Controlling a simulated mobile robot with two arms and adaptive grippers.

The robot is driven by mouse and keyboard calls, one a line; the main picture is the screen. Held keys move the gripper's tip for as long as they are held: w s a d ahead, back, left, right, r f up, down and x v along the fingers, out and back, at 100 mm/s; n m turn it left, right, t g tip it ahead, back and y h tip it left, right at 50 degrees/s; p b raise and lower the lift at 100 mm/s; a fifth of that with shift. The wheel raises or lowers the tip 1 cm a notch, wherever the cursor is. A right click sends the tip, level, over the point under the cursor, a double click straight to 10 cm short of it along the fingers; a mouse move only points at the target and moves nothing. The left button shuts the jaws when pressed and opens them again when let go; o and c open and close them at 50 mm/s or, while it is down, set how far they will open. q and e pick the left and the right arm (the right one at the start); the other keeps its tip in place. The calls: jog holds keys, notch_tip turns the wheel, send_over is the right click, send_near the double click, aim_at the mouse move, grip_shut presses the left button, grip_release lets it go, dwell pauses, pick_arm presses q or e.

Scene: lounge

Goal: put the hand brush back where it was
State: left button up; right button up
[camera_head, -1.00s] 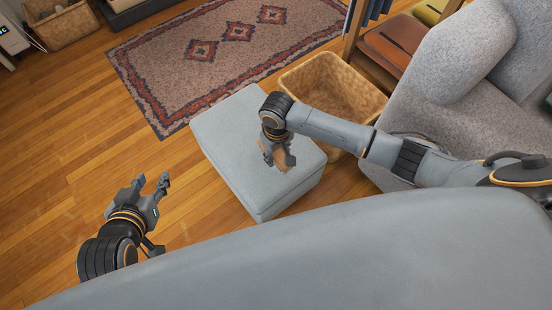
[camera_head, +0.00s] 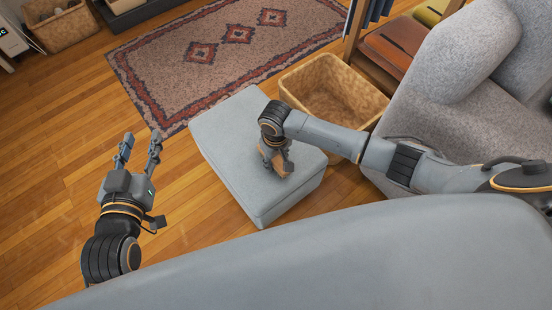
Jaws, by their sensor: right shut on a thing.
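The hand brush (camera_head: 268,154) shows only as a small tan-brown piece between the fingers of my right gripper (camera_head: 278,171). The rest of it is hidden by the gripper. My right gripper is shut on it, over the top of the light blue-grey ottoman (camera_head: 228,140). I cannot tell whether the brush touches the ottoman. My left gripper (camera_head: 139,145) is open and empty, above the wooden floor to the left of the ottoman.
An empty wicker basket (camera_head: 345,117) stands just behind and right of the ottoman. A grey sofa (camera_head: 440,110) fills the right side. A patterned rug (camera_head: 180,80) lies behind. Another basket (camera_head: 62,28) is far left. The floor at left is clear.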

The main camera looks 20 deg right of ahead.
jog(key=o, duration=1.3)
